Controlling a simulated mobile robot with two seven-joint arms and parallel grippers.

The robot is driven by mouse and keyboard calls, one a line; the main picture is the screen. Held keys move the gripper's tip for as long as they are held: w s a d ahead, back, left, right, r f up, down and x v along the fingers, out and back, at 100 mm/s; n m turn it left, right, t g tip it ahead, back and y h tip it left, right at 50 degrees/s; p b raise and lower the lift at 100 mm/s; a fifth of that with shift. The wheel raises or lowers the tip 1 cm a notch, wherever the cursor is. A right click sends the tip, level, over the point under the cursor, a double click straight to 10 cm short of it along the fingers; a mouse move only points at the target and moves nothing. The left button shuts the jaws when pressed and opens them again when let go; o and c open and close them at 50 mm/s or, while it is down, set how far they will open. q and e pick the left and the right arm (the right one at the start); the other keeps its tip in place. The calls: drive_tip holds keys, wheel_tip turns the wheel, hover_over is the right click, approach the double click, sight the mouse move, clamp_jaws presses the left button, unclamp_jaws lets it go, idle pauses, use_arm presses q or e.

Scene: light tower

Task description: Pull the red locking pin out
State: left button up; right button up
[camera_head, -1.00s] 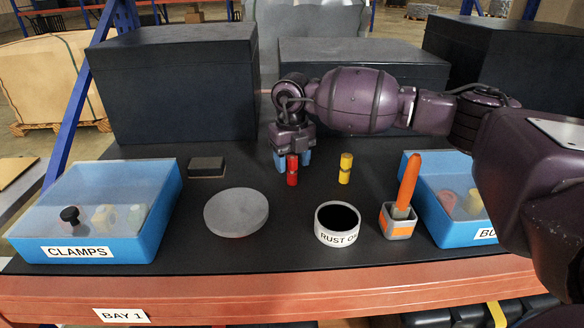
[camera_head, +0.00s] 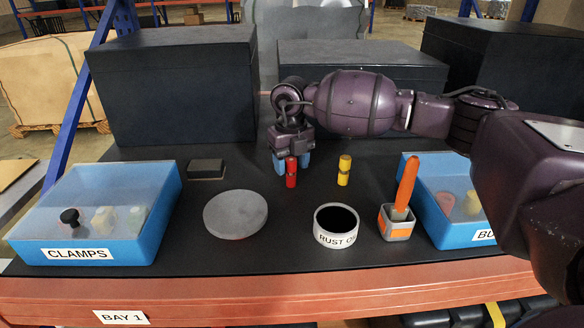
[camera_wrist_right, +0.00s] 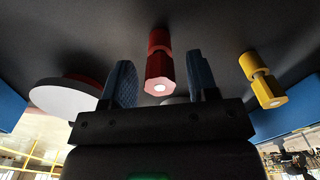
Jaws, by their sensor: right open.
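The red locking pin (camera_head: 291,173) stands upright on the dark table mat, just below my right gripper (camera_head: 292,162). In the right wrist view the red pin (camera_wrist_right: 160,68) shows a narrower upper part and a thicker end with a pale spot. My right gripper (camera_wrist_right: 161,78) has its two blue fingers apart, one on each side of the red pin. Gaps show between the pin and both fingers. My left gripper is in neither view.
A yellow pin (camera_head: 344,170) stands close to the right of the red pin. A grey disc (camera_head: 235,214), a white ring container (camera_head: 337,239), an orange-handled tool in a holder (camera_head: 397,222) and blue bins (camera_head: 146,241) lie nearer. Dark boxes (camera_head: 172,90) stand behind.

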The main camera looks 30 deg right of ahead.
sight(292, 160)
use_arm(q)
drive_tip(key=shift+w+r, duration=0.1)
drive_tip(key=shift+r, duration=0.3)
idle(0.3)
use_arm(e)
clamp_jaws()
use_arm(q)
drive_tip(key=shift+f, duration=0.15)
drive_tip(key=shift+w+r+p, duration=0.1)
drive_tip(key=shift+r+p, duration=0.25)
use_arm(e)
drive_tip(key=shift+r, duration=0.35)
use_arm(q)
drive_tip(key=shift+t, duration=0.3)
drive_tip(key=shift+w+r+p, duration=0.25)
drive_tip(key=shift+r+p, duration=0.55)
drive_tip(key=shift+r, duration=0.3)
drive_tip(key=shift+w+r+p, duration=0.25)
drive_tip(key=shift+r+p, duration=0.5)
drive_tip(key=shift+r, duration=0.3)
use_arm(e)
drive_tip(key=shift+r, duration=2.9)
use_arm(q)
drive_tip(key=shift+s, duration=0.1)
use_arm(e)
drive_tip(key=shift+s+f, duration=0.1)
